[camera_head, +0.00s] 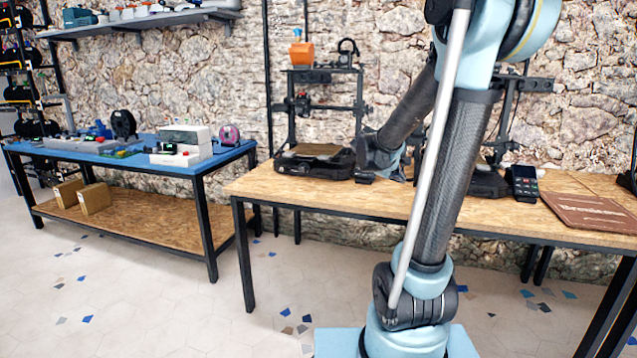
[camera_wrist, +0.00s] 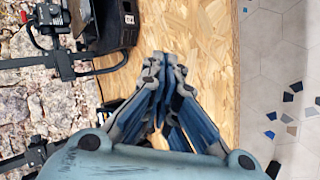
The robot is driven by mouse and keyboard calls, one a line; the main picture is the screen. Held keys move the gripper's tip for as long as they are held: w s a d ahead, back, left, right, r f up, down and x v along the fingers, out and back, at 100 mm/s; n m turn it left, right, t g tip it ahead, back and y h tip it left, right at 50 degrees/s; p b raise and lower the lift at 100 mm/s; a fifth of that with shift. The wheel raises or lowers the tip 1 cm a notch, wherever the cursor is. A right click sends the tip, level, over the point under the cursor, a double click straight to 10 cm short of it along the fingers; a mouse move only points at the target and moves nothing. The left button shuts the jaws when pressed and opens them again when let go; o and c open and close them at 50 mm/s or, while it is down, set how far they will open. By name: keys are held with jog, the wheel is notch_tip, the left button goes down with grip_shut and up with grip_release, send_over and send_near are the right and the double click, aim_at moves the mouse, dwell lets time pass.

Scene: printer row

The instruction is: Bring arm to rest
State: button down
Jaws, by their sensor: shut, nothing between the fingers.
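My arm rises through the right half of the head view, bends at the top and comes back down behind its own upright link. My gripper (camera_head: 380,160) hangs low over the wooden table (camera_head: 300,193), beside a black printer's base. In the wrist view my gripper (camera_wrist: 168,60) has its blue fingers drawn together at the tips, with nothing held. Below it is bare wood grain of the table (camera_wrist: 205,60). The upright link hides part of my gripper and the table behind it in the head view.
A black printer (camera_head: 315,162) stands just left of my gripper; its frame shows in the wrist view (camera_wrist: 112,30). Another printer is partly hidden behind my arm. A black handheld device (camera_head: 523,183) and a brown folder (camera_head: 590,212) lie right. A blue-topped table (camera_head: 130,155) stands left.

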jog(key=s+a+f+m+g+y, duration=0.1)
jog(key=s+f, duration=0.3)
jog(key=s, duration=0.6)
jog(key=s+a+f+m+g+y, duration=0.2)
jog(key=s+a+f+m+y, duration=0.2)
jog(key=s, duration=0.7)
jog(key=s+a+f+m+g+y, duration=0.2)
jog(key=s+a+f+m, duration=0.1)
jog(key=s, duration=0.7)
jog(key=shift+s+a+f, duration=0.2)
jog(key=shift+s+f, duration=0.1)
jog(key=shift+f, duration=0.2)
jog(key=shift+w+f, duration=0.2)
jog(key=shift+w, duration=0.25)
jog(key=c, duration=2.4)
grip_release()
